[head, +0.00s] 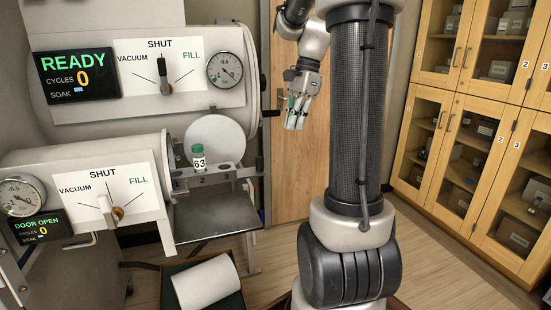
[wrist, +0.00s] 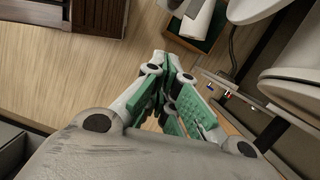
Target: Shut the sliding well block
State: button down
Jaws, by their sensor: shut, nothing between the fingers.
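A grey metal block (head: 207,179) with numbers 2 and 3 on its front projects at the open end of the lower left chamber; it appears to be the well block. A green-capped vial labelled 63 (head: 199,160) stands upright in it. How far the block is slid out is hard to tell. My gripper (head: 292,124) hangs to the right of the block, apart from it, with the fingers pointing down. In the wrist view, its green-padded fingers (wrist: 165,62) are together, with nothing seen between them. The block is not clearly identifiable there.
The lower chamber (head: 80,165) reads DOOR OPEN; a round white disc (head: 214,138) stands behind the block. The upper chamber's display (head: 77,75) reads READY. A grey shelf (head: 215,213) lies below the block. A white roll (head: 206,282) sits in a green-lined tray. Wooden cabinets (head: 465,135) line the right.

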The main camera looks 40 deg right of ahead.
aim_at(198, 168)
jog(key=a+f, duration=0.6)
jog(key=f, duration=0.3)
jog(key=shift+w+a+f+m, duration=0.25)
jog(key=shift+w+f+m, duration=0.05)
jog(key=shift+w+f, duration=0.05)
jog(key=w+a, duration=0.2)
jog(key=a, duration=0.4)
jog(key=w+a, duration=0.2)
jog(key=a, duration=0.5)
jog(key=w+a, duration=0.1)
jog(key=a, duration=0.6)
jog(key=shift+w+a, duration=0.2)
jog(key=shift+w, duration=0.2)
